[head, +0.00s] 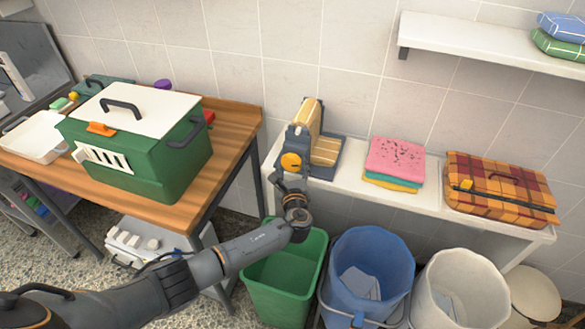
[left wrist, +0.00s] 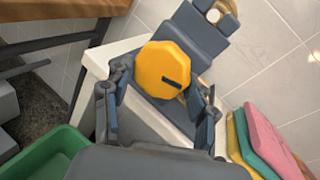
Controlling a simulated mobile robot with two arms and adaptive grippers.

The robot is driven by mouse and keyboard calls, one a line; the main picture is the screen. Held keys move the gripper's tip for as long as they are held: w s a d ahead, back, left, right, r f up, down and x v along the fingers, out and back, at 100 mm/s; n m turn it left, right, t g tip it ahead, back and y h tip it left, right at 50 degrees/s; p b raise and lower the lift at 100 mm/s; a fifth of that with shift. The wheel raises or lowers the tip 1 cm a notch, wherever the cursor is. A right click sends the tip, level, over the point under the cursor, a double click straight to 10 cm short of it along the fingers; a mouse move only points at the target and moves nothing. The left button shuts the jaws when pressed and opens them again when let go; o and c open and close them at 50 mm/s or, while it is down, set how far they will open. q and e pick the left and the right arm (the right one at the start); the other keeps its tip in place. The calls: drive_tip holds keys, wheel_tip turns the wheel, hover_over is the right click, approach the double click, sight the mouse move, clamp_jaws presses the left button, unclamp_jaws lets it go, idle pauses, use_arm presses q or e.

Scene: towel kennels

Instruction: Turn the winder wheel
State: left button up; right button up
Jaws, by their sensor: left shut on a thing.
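The winder (head: 323,152) stands at the left end of the white shelf, with a dark grey body and a tan ribbed band. Its wheel is a yellow-orange knob (head: 291,161) on the near side. In the left wrist view the wheel (left wrist: 164,68) is a faceted yellow disc with a dark slot mark right of its middle. My left gripper (left wrist: 165,88) has one finger on each side of the wheel and is shut on it. The winder's grey body (left wrist: 189,38) shows behind the wheel. My right gripper is not in view.
Folded pink, teal and yellow towels (head: 394,162) and a plaid case (head: 498,188) lie farther right on the shelf (head: 435,203). Green (head: 284,280), blue (head: 368,265) and white bins stand below. A green carrier (head: 150,160) sits on the wooden table at left.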

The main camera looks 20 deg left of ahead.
use_arm(q)
drive_tip(key=shift+f, duration=0.1)
drive_tip(key=o, duration=1.1)
drive_tip(key=shift+o, duration=0.2)
drive_tip(key=v, duration=1.2)
drive_tip(key=shift+f, duration=0.1)
drive_tip(key=s+a+f+n+g+h, duration=0.1)
drive_tip(key=s+a+f+n+g, duration=0.3)
drive_tip(key=f, duration=0.6)
drive_tip(key=s+f+n+g+h, duration=0.1)
drive_tip(key=s+f+n+g, duration=0.1)
drive_tip(key=s+f, duration=0.65)
drive_tip(key=s+a+f+n+g+h, duration=0.1)
drive_tip(key=s+a+f+n+g, duration=0.2)
drive_tip(key=f, duration=0.9)
drive_tip(key=s+f+n+g, duration=0.2)
drive_tip(key=s+f+n, duration=0.3)
drive_tip(key=s, duration=0.6)
drive_tip(key=s+f+n+g+h, duration=0.1)
drive_tip(key=s+f+n, duration=0.4)
drive_tip(key=s, duration=0.6)
drive_tip(key=s+a+f+n+g+h+b, duration=0.1)
drive_tip(key=s+f+n+g, duration=0.1)
drive_tip(key=s+f+n, duration=0.4)
drive_tip(key=s+n, duration=0.1)
drive_tip(key=s, duration=0.4)
drive_tip(key=shift+s+g, duration=0.3)
